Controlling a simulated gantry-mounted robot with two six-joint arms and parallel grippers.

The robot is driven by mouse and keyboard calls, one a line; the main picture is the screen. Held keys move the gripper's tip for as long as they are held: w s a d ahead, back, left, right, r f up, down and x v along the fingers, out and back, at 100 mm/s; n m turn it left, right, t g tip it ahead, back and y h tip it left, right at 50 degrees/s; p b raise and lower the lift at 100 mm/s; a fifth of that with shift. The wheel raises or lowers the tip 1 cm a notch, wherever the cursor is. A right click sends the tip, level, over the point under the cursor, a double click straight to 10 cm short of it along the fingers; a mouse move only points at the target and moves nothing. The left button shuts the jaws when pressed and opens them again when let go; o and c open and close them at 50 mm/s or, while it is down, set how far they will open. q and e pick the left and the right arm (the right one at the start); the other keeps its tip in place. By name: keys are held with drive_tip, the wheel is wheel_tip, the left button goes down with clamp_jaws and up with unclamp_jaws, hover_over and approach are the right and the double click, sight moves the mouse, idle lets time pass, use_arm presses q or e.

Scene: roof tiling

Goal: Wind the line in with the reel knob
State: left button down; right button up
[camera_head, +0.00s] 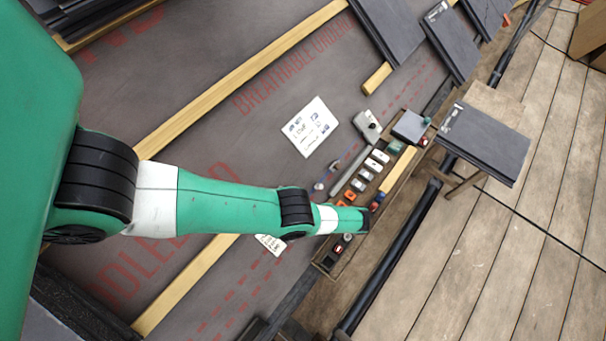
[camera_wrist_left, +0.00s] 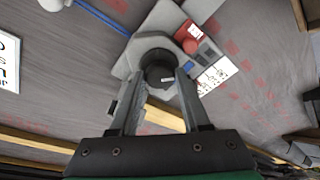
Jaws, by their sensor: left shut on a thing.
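The reel knob (camera_wrist_left: 157,66) is a dark round knob on a pale grey reel body (camera_wrist_left: 168,18) in the left wrist view. My left gripper (camera_wrist_left: 160,80) has its two fingers on either side of the knob and is shut on it. A blue line (camera_wrist_left: 100,15) runs from the top left to the reel body. In the head view, my left arm reaches in from the left and ends over a long tray (camera_head: 334,262); its fingers and the knob are hidden there. My right gripper is not in view.
A red part (camera_wrist_left: 188,38) and a white label (camera_wrist_left: 217,75) are close to the right finger. In the head view, the tray holds several small devices, and a white printed card (camera_head: 309,126) lies on the dark underlay. Yellow battens (camera_head: 240,80) cross the roof. Slates (camera_head: 482,140) sit at right.

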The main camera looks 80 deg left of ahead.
use_arm(q)
drive_tip(key=shift+c, duration=2)
unclamp_jaws()
drive_tip(key=v, duration=1.1)
drive_tip(key=shift+r, duration=0.25)
drive_tip(key=shift+w, duration=0.2)
